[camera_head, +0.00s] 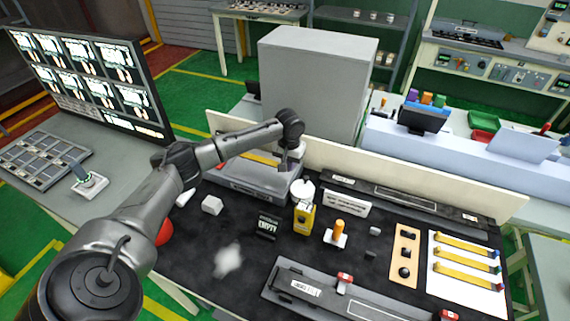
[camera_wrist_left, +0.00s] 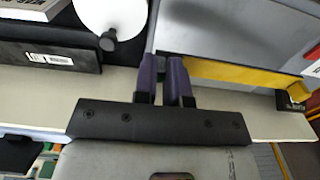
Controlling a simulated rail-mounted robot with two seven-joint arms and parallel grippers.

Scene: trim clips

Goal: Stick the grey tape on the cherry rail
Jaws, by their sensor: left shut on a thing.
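My left gripper (camera_head: 284,168) is over the grey tray-like unit at the back left of the bench. In the head view the strip (camera_head: 262,157) shows left of the gripper. A dark rail (camera_head: 390,310) with red clips, likely the cherry rail, lies at the front, apart from the gripper. My right gripper is out of view.
A white bottle (camera_head: 303,192) and a yellow box (camera_head: 304,219) stand close right of my gripper. A white sheet (camera_head: 465,290) with several yellow strips lies at the right. Another dark rail (camera_head: 400,197) runs along the low back wall. The mat's front left is mostly clear.

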